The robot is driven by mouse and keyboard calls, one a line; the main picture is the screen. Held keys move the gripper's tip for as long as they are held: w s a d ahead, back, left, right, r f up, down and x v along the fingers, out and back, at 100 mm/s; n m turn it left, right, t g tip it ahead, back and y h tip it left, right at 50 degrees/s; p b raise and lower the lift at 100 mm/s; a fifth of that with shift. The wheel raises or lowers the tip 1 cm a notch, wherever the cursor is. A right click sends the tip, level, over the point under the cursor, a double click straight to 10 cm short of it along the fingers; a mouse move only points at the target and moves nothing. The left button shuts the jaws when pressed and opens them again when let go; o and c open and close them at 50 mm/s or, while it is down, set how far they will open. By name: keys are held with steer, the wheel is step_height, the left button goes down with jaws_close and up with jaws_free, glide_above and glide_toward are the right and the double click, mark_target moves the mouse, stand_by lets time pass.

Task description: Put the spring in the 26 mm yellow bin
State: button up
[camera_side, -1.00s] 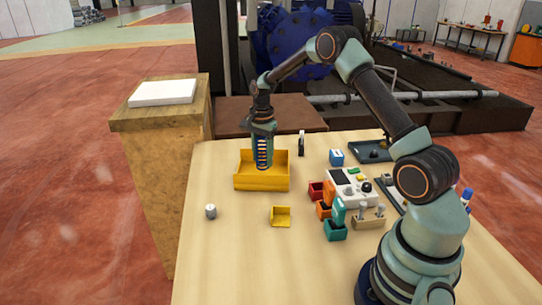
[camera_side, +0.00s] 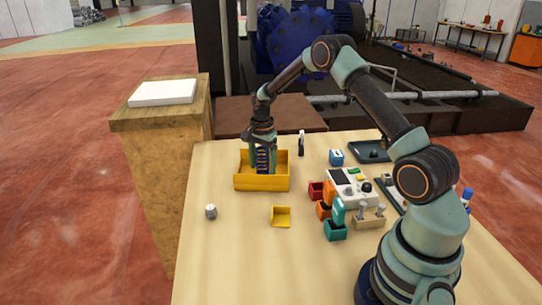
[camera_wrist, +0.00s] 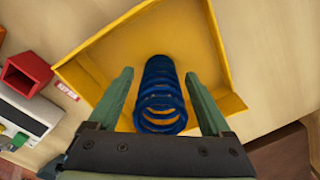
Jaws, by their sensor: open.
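The blue coil spring (camera_side: 262,160) stands roughly upright inside the larger yellow bin (camera_side: 262,184). It also shows in the wrist view (camera_wrist: 161,90), over the bin floor (camera_wrist: 105,55). My gripper (camera_side: 263,170) points down into this bin. Its two green fingers are open on either side of the spring, with a gap at each side in the wrist view (camera_wrist: 158,74). The spring's foot is partly hidden by the bin's front wall in the side view. A smaller, empty yellow bin (camera_side: 281,217) sits nearer the camera. No size marking is readable on either bin.
A grey cylinder (camera_side: 211,212) stands at the left. Red (camera_side: 316,191), orange and teal bins and a control box (camera_side: 349,181) stand to the right. A dark upright item (camera_side: 302,143) is behind the large bin. The table's front left is mostly clear.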

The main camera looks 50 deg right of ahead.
step_height(320, 180, up, 12)
steer(key=shift+f, duration=0.2)
steer(key=shift+a+r, duration=0.15)
steer(key=shift+r, duration=0.45)
steer(key=s+a+r+n+t, duration=0.3)
steer(key=s+a+r+n, duration=0.45)
steer(key=a+r, duration=0.25)
steer(key=s+a+n+t, duration=0.2)
steer(key=s+a+n, duration=0.6)
steer(key=s+n, duration=0.2)
steer(key=shift+s+r+t, duration=0.15)
steer(key=shift+s+t, duration=0.15)
steer(key=shift+s, duration=0.75)
